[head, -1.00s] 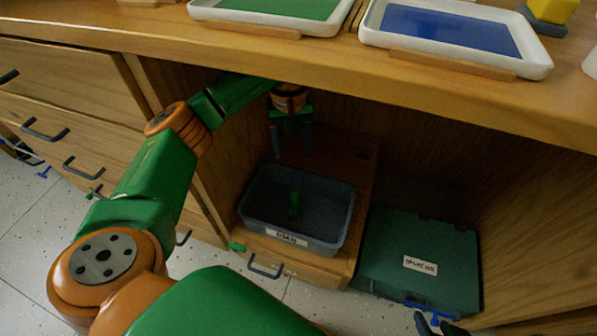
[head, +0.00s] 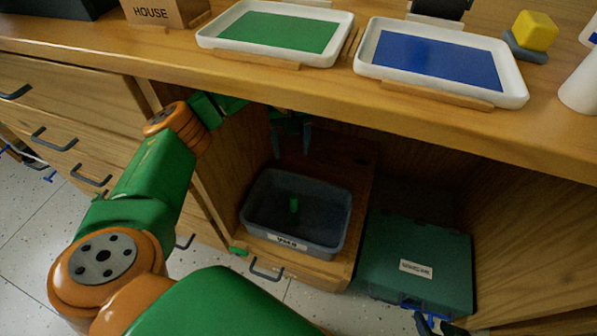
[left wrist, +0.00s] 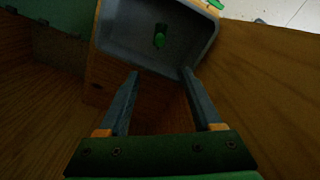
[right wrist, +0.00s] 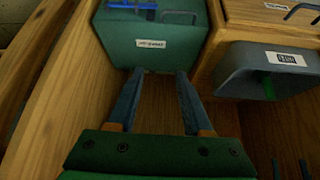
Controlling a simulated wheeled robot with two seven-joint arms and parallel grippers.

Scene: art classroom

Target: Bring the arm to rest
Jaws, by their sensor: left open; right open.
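My left arm reaches in from the left in the head view and under the tabletop. My left gripper (head: 291,140) points down, open and empty, behind and above a grey bin (head: 246,222). In the left wrist view the open left fingers (left wrist: 160,75) have nothing between them; the bin (left wrist: 205,50) lies beyond them. A small green object (head: 294,204) is inside the bin. My right gripper (right wrist: 152,75) is open and empty in the right wrist view, pointing toward a dark green box (right wrist: 185,50).
The wooden tabletop (head: 320,82) overhangs the space around the left gripper. Trays with green (head: 345,40) and blue (head: 515,90) sheets stand on it. The green box (head: 385,265) stands right of the bin. Wooden panels close in the sides.

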